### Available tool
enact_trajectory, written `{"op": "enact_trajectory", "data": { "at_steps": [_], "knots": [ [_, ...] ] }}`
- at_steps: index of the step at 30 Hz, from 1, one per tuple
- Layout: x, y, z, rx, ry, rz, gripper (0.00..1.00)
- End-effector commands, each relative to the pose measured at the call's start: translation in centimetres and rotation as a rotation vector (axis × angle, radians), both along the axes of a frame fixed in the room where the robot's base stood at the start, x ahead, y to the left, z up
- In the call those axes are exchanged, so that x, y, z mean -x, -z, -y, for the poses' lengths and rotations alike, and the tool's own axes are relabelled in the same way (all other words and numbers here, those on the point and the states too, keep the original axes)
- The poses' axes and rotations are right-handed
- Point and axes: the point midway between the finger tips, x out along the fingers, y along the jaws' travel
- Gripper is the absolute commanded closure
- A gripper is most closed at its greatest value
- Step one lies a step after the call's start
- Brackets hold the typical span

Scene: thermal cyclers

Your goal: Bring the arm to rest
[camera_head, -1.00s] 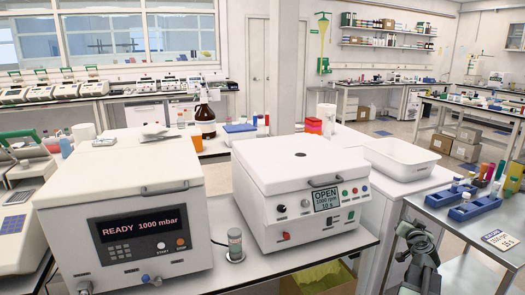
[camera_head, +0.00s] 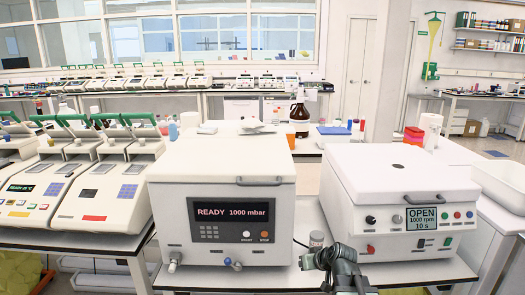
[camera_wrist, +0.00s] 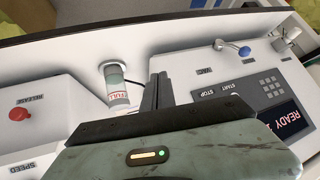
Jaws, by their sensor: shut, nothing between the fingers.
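My gripper (camera_head: 323,256) is at the lower middle of the head view, in front of the gap between two white bench instruments. In the wrist view its fingers (camera_wrist: 156,92) lie together, shut with nothing between them. A small capped vial (camera_head: 316,240) stands on the bench behind my gripper. In the wrist view the vial (camera_wrist: 116,88) is left of the fingers, apart from them, with a red-lettered label. The vacuum oven reading READY 1000 mbar (camera_head: 222,228) is left of my gripper. The centrifuge reading OPEN (camera_head: 380,222) is to the right.
Thermal cyclers (camera_head: 115,185) with green-edged raised lids stand at the left. A brown bottle (camera_head: 299,115) and an orange container are behind the instruments. A white tray (camera_head: 503,180) is at the right edge. Open floor shows at the far right.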

Motion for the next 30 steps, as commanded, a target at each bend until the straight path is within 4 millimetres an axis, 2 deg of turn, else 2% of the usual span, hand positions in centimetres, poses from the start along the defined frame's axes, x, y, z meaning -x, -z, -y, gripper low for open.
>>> {"op": "enact_trajectory", "data": {
  "at_steps": [1,3,4,7,11,12,15,24,27,30],
  "knots": [
    [1.9,1.3,-2.2,0.027,-0.039,-0.075,1.00],
    [4.9,3.2,-3.8,0.078,-0.063,-0.206,1.00],
    [6.3,4.0,-3.9,0.105,-0.061,-0.266,1.00],
    [10.5,5.8,-1.7,0.180,0.002,-0.454,1.00],
    [15.5,6.7,1.3,0.255,0.138,-0.676,1.00],
    [17.0,6.7,1.4,0.251,0.197,-0.749,1.00],
    [16.7,2.8,1.1,0.243,0.204,-0.740,1.00],
    [16.7,-5.4,1.2,0.240,0.202,-0.737,1.00],
    [16.7,-7.0,1.2,0.240,0.201,-0.737,1.00],
    [16.7,-7.3,1.2,0.239,0.202,-0.736,1.00]
  ]
}}
